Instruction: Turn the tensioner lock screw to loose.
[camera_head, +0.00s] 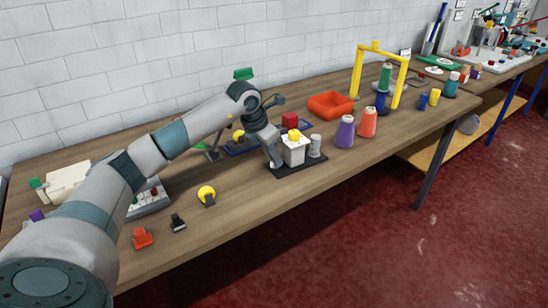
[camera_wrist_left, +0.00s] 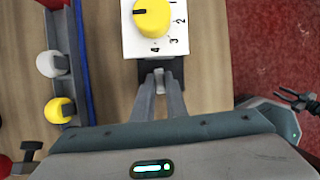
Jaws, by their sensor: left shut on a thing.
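The tensioner is a white block (camera_head: 293,152) with a yellow dial (camera_head: 295,135) on top, on a black base plate (camera_head: 312,164). In the left wrist view the white block (camera_wrist_left: 170,42) and the yellow dial (camera_wrist_left: 153,16) are at the top, with numbers beside the dial. My left gripper (camera_head: 275,163) is low against the block's left side.
A grey cylinder (camera_head: 315,146) stands right of the block. Purple (camera_head: 345,132) and orange (camera_head: 367,122) thread cones stand farther right, with a red tray (camera_head: 330,105) behind. A yellow-topped piece (camera_head: 206,195) lies front left. A dark claw-like part (camera_wrist_left: 296,98) shows over the floor.

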